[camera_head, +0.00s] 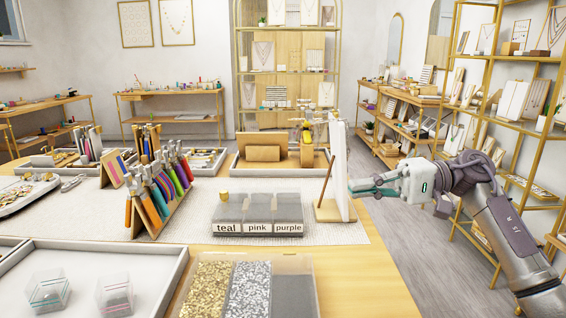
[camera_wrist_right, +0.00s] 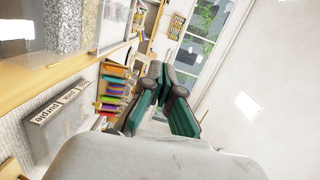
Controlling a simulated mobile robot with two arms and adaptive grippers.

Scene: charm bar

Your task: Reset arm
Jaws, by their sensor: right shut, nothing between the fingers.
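My right gripper (camera_head: 351,188) is at the right of the head view, its arm coming in from the right edge. Its teal fingers are closed together and hold nothing. It is above the table's right edge, beside the white upright display board (camera_head: 339,165), and overlaps the board's right edge in the picture; I cannot tell whether they touch. In the right wrist view the gripper (camera_wrist_right: 160,72) shows its two green-teal fingers meeting at the tips. My left gripper is in neither view.
On the wooden table (camera_head: 376,270) stand a box labelled teal, pink and purple (camera_head: 258,215), tool racks (camera_head: 158,195), a bead tray (camera_head: 245,285) and a white tray (camera_head: 134,255). Gold shelving (camera_head: 497,95) stands at the right. Grey floor (camera_head: 420,240) lies between.

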